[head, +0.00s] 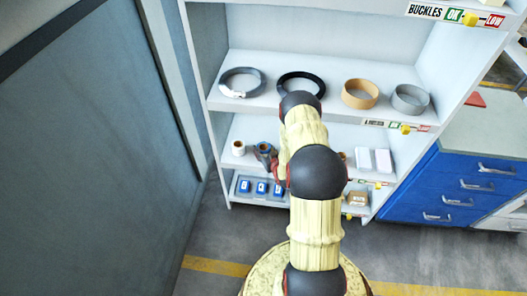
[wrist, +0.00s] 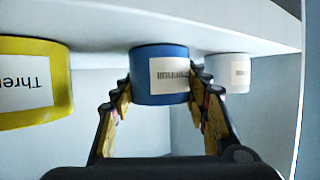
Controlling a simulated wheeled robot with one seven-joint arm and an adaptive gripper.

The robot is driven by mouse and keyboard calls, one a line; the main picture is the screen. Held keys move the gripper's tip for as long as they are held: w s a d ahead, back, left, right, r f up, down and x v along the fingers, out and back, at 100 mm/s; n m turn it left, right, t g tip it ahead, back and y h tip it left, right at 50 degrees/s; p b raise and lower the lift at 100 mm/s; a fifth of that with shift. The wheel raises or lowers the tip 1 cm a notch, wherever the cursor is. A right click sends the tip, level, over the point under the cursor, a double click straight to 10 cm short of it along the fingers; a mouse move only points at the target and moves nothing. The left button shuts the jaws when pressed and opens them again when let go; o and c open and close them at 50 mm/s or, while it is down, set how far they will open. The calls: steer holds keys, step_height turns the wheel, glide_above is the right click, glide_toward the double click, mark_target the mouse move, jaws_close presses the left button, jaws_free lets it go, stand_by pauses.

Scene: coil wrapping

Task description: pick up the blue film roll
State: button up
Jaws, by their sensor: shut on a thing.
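The blue film roll (wrist: 143,88) is between the two fingers of my gripper (wrist: 166,90), with a white barcode label facing the wrist camera. The wrist picture looks upside down, with the shelf board at its top. My gripper is shut on the roll's sides. The roll's shelf-side end is at the board; I cannot tell whether there is a gap. In the head view, my gripper (head: 264,152) is at the middle shelf, and my arm hides part of that shelf.
A yellow roll (wrist: 66,85) stands to the left in the wrist view, and a white roll (wrist: 218,73) stands close on the right. The upper shelf (head: 330,108) is above my gripper. Blue-labelled boxes (head: 260,188) sit in a tray below. White boxes (head: 383,160) stand right of my arm.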

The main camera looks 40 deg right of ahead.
steer(key=c, duration=0.4)
steer(key=shift+r, duration=0.1)
